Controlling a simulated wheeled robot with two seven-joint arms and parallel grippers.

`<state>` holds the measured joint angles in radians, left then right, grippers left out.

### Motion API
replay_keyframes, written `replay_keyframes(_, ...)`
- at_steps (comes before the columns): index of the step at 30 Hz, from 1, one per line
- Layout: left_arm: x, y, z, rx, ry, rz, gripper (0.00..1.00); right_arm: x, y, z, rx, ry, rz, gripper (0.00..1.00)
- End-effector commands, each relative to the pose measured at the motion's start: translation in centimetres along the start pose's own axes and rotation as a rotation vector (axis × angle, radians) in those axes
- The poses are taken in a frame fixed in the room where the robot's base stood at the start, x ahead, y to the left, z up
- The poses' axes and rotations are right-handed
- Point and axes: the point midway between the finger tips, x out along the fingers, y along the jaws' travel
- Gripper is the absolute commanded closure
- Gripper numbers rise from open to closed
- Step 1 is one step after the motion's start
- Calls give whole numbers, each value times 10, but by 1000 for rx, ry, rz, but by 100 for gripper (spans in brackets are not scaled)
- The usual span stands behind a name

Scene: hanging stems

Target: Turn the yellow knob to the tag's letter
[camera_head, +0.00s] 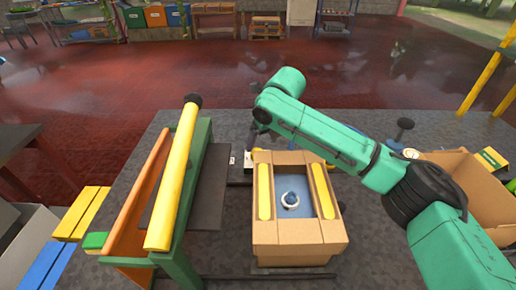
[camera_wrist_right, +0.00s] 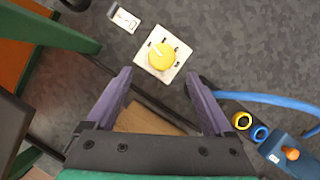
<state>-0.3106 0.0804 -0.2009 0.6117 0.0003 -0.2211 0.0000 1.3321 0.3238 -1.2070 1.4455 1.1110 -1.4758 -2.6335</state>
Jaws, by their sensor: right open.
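In the right wrist view the yellow knob (camera_wrist_right: 161,56) sits on a square white plate (camera_wrist_right: 176,73) with small dark marks around it. A pale pointer line on the knob points toward the upper left. The white tag (camera_wrist_right: 124,19) lies up and left of the plate; its dark letter is too small to read surely. The tag also shows in the head view (camera_head: 233,160). My right gripper (camera_wrist_right: 158,78) is open and empty, its purple fingers apart, short of the knob in the picture. In the head view my right gripper (camera_head: 256,140) points down behind the cardboard box, and the knob is mostly hidden.
A cardboard box (camera_head: 298,232) with yellow strips stands in front. A green and orange frame with a yellow bar (camera_head: 172,185) rises at left. Another open box (camera_head: 470,180) stands at right. The wrist view shows a blue hose (camera_wrist_right: 265,98), rings and a blue block (camera_wrist_right: 290,155).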

Motion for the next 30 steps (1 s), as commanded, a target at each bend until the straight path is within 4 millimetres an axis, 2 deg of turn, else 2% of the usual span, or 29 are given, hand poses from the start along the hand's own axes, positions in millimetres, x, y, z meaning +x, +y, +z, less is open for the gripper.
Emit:
replay_keyframes(3, -5, -1, -3, 0, 4, -1, 0, 30, 1, 0, 0, 4, 0, 14)
replay_keyframes(9, -8, -2, -17, 0, 27, -3, 0, 64, 0, 0, -1, 0, -1, 14)
replay_keyframes(18, -8, -2, -16, -1, 25, -3, 0, 70, 0, 0, -1, -1, -2, 14)
replay_keyframes(23, -8, -2, -15, -1, 23, -3, 0, 69, -1, 0, -1, -1, -2, 75)
replay_keyframes(24, -8, -2, -14, -1, 23, -3, 0, 69, -1, 0, -1, -1, -2, 90)
replay_keyframes(25, -8, -2, -14, -1, 22, -3, 0, 69, -1, 0, -1, -1, -2, 99)
replay_keyframes(30, -9, -2, -12, -1, 20, -3, 0, 69, 0, 0, 4, -1, -4, 99)
